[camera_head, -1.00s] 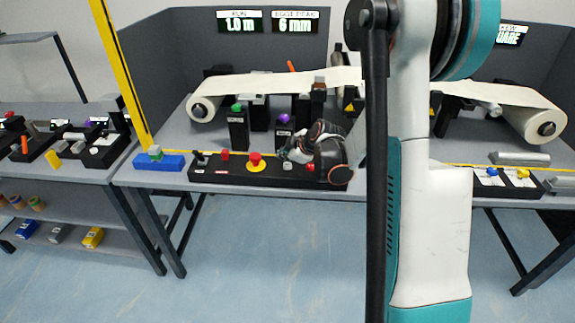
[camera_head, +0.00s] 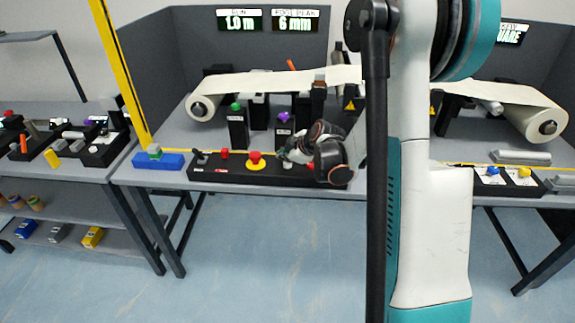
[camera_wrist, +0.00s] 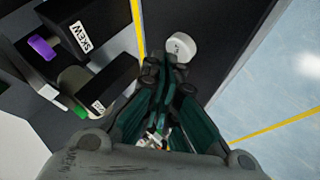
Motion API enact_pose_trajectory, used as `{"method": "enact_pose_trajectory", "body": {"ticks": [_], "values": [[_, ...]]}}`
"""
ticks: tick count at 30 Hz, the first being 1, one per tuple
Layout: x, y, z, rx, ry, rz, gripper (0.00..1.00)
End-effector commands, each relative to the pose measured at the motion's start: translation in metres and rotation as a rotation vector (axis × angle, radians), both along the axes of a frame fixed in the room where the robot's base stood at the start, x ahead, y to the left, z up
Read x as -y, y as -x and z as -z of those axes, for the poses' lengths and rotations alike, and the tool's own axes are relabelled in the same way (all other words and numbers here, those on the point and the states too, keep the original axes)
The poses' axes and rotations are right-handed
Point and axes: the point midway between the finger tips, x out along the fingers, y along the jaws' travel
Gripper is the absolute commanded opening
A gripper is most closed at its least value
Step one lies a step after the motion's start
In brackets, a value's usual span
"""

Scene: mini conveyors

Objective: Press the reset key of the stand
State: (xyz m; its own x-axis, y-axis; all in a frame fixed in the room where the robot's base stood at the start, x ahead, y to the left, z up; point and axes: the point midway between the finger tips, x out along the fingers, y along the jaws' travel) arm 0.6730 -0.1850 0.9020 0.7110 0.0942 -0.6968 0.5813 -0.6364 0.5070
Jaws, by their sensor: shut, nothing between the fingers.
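My gripper (camera_head: 286,155) is shut and empty, low over the black control panel (camera_head: 222,172) on the middle table. In the wrist view its dark green fingers (camera_wrist: 167,72) meet at the tips, beside a pale round key (camera_wrist: 182,45) on the black panel. The mark on that key is too small to read surely, so I cannot tell that it is the reset key. The fingertips overlap the key's near edge in this view; I cannot tell whether they touch it. In the head view my gripper and wrist hide the panel's right part.
A red mushroom button (camera_head: 255,159) on a yellow base and a smaller red button (camera_head: 225,154) stand left of my gripper. Behind are posts with a green knob (camera_head: 236,107) and a purple knob (camera_head: 284,117), below a cream belt (camera_head: 270,82). A blue block (camera_head: 158,162) lies left.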

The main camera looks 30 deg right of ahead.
Motion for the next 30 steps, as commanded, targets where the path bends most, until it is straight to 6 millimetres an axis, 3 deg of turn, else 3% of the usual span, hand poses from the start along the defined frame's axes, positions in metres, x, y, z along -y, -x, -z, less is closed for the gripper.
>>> {"method": "enact_pose_trajectory", "body": {"ticks": [30], "values": [[0.0001,0.0,0.0074,0.0,0.0,0.0,0.0]]}}
